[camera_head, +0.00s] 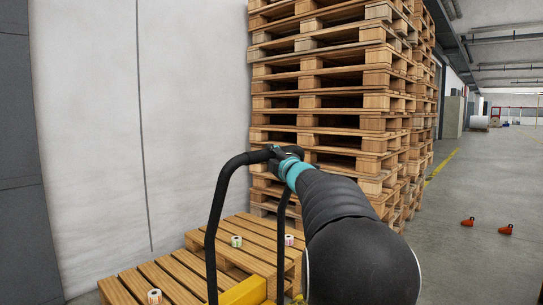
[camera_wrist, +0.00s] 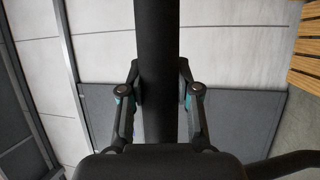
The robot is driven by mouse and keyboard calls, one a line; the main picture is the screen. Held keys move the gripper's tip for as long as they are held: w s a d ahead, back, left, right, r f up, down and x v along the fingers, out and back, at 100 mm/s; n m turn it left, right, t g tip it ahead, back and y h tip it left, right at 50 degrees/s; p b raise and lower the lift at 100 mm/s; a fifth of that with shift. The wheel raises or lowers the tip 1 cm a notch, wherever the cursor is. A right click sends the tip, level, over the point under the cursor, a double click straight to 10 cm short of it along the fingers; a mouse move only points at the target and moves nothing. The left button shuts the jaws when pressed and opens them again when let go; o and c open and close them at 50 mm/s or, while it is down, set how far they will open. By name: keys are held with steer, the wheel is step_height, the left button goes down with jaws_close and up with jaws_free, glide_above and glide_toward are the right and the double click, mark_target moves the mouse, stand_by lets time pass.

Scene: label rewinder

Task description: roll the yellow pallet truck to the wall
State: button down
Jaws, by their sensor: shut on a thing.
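The yellow pallet truck (camera_head: 246,292) shows at the bottom of the head view, with its black looped handle (camera_head: 213,225) standing up from it. My gripper (camera_head: 278,153) is shut on the top bar of the handle. In the wrist view, my gripper (camera_wrist: 158,80) has its fingers on either side of the black handle bar (camera_wrist: 154,40). The pale wall (camera_head: 95,130) stands beyond the truck and to the left. The truck's wheels and most of its body are out of view or hidden by my arm.
Low wooden pallets (camera_head: 175,278) lie between the handle and the wall, with small label rolls (camera_head: 236,241) on them. A tall pallet stack (camera_head: 320,105) rises behind my gripper. Two orange objects (camera_head: 505,229) lie on the open grey floor (camera_head: 470,265) at right.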

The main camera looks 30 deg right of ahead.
steer(key=w, duration=0.1)
steer(key=w+a, duration=0.1)
steer(key=w, duration=0.1)
steer(key=c, duration=1.1)
jaws_free()
steer(key=shift+c, duration=0.2)
steer(key=o, duration=0.3)
steer(key=shift+a, duration=0.25)
steer(key=shift+o, duration=0.2)
steer(key=shift+d, duration=0.2)
steer(key=shift+s+d, duration=0.1)
steer(key=shift+s, duration=0.05)
steer(key=shift+s, duration=0.3)
steer(key=v, duration=1.1)
steer(key=shift+s, duration=0.15)
